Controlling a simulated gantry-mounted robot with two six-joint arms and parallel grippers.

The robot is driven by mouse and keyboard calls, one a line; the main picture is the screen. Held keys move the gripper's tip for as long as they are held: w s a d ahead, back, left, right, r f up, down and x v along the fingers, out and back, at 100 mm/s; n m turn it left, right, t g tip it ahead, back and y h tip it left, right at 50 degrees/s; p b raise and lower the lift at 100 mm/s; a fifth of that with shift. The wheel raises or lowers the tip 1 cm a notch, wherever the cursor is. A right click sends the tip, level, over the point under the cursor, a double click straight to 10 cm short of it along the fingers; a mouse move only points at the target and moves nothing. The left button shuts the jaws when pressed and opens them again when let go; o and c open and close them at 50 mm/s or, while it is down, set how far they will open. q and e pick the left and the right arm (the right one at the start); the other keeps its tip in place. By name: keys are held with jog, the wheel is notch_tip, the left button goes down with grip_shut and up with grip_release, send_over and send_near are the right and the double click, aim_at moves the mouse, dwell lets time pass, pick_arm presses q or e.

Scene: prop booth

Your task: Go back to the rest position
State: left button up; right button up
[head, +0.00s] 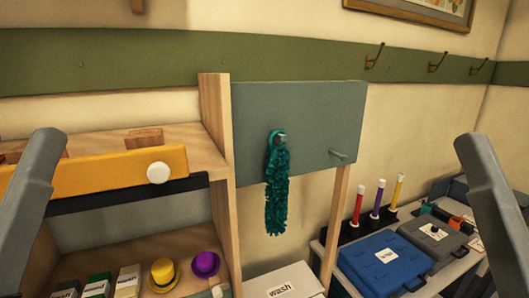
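Grey parts of my two arms rise along the left and right edges of the head view. No gripper fingers show on either arm, so I cannot see whether either hand is empty. A teal fluffy boa (276,195) hangs straight down from a peg on the grey-blue board (310,110). Neither visible arm part touches it. A second peg (339,155) on the board, to the right, is bare.
A wooden shelf unit (217,150) with a yellow drawer front (110,172) stands left, holding a yellow hat (163,273) and a purple hat (205,264). A blue case (384,262) and three coloured sticks (377,200) are at right. A "wash" box (284,282) sits below.

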notch_tip(320, 180, up, 18)
jog(key=p, duration=1.4)
jog(key=shift+r+p, duration=0.2)
jog(key=shift+p, duration=0.15)
dwell(0.4)
